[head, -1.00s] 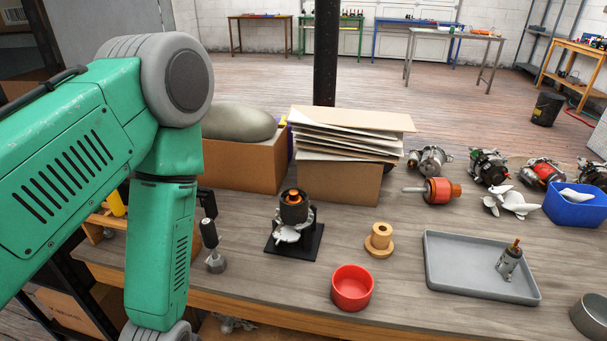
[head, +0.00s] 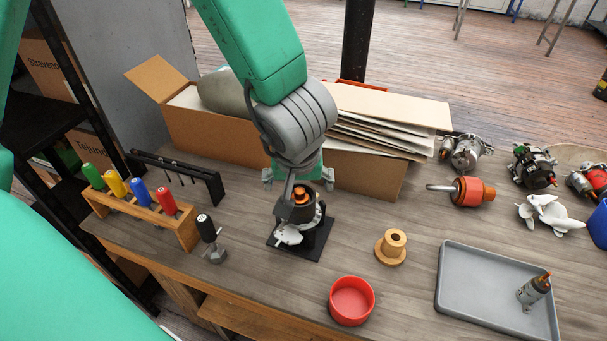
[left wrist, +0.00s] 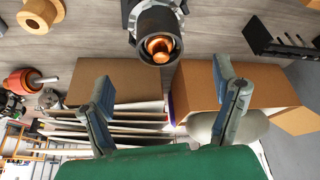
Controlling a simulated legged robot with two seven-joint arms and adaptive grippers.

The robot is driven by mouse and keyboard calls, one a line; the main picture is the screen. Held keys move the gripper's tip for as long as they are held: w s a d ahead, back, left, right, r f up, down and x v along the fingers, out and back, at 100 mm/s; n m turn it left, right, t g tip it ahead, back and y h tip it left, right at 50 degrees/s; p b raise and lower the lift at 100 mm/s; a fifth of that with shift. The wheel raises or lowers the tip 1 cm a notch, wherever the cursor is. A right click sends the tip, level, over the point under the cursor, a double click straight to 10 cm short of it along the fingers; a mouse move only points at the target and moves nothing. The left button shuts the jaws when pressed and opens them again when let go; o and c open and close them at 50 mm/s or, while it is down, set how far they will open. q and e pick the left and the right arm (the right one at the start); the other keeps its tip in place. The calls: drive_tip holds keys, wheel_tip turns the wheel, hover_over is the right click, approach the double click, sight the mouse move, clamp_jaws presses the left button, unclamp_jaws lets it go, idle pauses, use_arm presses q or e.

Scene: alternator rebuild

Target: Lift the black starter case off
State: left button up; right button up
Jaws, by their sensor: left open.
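The black starter case (head: 317,210) stands upright on a black stand (head: 290,246) on the bench, with a copper-coloured shaft end (head: 301,194) at its top and a silver housing below. My left gripper (head: 298,181) is open, close above and behind the case, and partly hides its far side. In the left wrist view the two fingers (left wrist: 164,82) are spread wide with nothing between them. There the case (left wrist: 148,22) and its copper end (left wrist: 160,47) lie just beyond the fingertips, roughly centred. My right gripper is not in view.
A cardboard box (head: 218,135) and a stack of sheets (head: 385,115) stand close behind. A screwdriver rack (head: 190,231) and a black-handled tool (head: 207,228) are at left. A red bowl (head: 352,301), wooden spool (head: 391,246) and grey tray (head: 470,315) lie in front and right.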

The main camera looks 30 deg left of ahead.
sight(300, 192)
use_arm(q)
drive_tip(key=b+x, duration=0.3)
drive_tip(key=x, duration=0.6)
drive_tip(key=shift+f, duration=0.4)
drive_tip(key=shift+x, duration=0.85)
drive_tip(key=shift+w, duration=0.1)
drive_tip(key=c, duration=1.8)
drive_tip(key=shift+r+p, duration=0.3)
drive_tip(key=shift+p, duration=0.2)
drive_tip(key=shift+r, duration=0.1)
drive_tip(key=shift+r+p, duration=0.55)
drive_tip(key=shift+p, duration=0.4)
